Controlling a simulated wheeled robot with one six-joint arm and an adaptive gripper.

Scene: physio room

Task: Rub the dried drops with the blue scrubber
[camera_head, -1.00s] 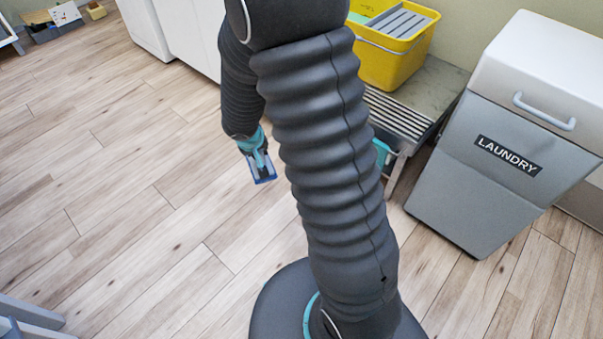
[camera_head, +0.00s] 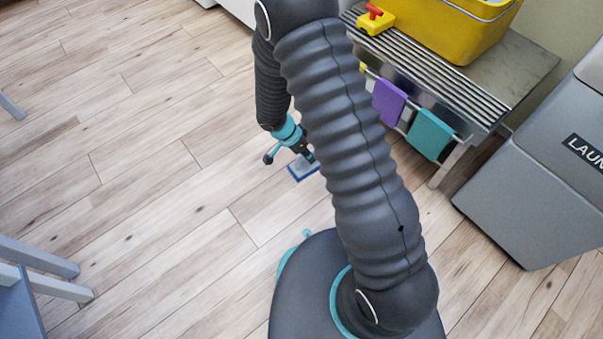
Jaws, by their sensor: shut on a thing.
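My gripper (camera_head: 303,153) is left of my dark ribbed arm, above the wooden floor, pointing down. It is shut on the blue scrubber (camera_head: 302,170), a flat blue piece that shows just below the fingers. Part of the scrubber and of the gripper is hidden behind my arm. I cannot tell whether the scrubber touches the floor. I make out no dried drops for certain; the small dark marks on the planks look like wood knots.
A slatted bench (camera_head: 420,75) stands at upper right with a yellow bucket (camera_head: 440,28), a red and yellow item (camera_head: 375,20), and hanging purple (camera_head: 389,101) and teal cloths (camera_head: 430,134). A grey laundry bin (camera_head: 535,190) is at right. Blue-grey furniture (camera_head: 25,300) is lower left.

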